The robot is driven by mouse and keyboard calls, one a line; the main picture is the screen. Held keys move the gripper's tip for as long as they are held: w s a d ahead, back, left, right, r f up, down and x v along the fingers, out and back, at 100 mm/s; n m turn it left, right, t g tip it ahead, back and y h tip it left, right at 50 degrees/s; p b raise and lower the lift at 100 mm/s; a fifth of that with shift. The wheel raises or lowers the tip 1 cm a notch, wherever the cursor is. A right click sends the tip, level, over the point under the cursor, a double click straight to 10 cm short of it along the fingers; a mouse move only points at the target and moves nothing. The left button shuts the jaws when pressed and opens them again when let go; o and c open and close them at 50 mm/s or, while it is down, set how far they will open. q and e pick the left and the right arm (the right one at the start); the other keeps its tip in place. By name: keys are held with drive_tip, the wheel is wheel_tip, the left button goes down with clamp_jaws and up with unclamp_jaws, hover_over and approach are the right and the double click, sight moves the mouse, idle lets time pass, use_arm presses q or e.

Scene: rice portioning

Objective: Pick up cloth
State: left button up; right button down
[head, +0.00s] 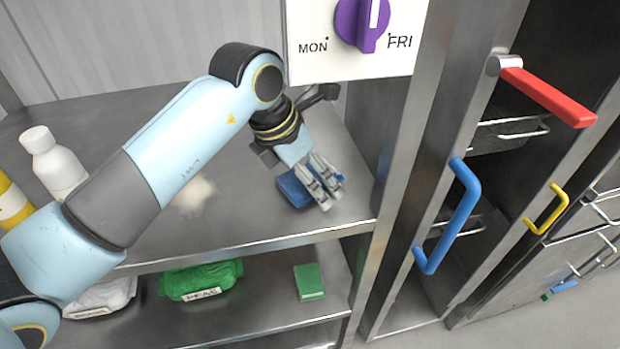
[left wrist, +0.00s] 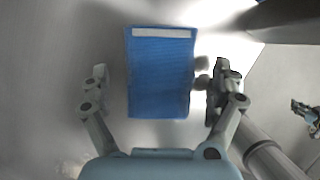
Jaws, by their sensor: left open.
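A blue folded cloth (head: 295,188) lies on the steel shelf top, toward its right end. My left gripper (head: 328,190) is over the cloth and partly hides it in the head view. In the left wrist view the cloth (left wrist: 160,72) is a blue rectangle with a white strip along one edge. It lies between the two spread fingers of my left gripper (left wrist: 157,90), with a gap on each side. The left gripper is open and holds nothing. How high the fingertips are above the shelf is hard to tell.
A white bottle (head: 55,165) and a yellow container (head: 12,203) stand at the left. A green bag (head: 200,280) and a green block (head: 309,282) lie on the lower shelf. A steel post (head: 415,150) and a blue handle (head: 462,215) stand right. A MON/FRI dial (head: 361,22) hangs above.

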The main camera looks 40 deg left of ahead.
use_arm(q)
drive_tip(key=shift+s, duration=0.1)
drive_tip(key=c, duration=1.3)
drive_tip(key=shift+o, duration=0.2)
drive_tip(key=shift+r, duration=0.45)
wheel_tip(320, 180, up, 10)
drive_tip(key=shift+f+b, duration=0.2)
drive_tip(key=shift+b, duration=0.25)
drive_tip(key=o, duration=0.6)
drive_tip(key=c, duration=0.4)
drive_tip(key=shift+c, duration=0.3)
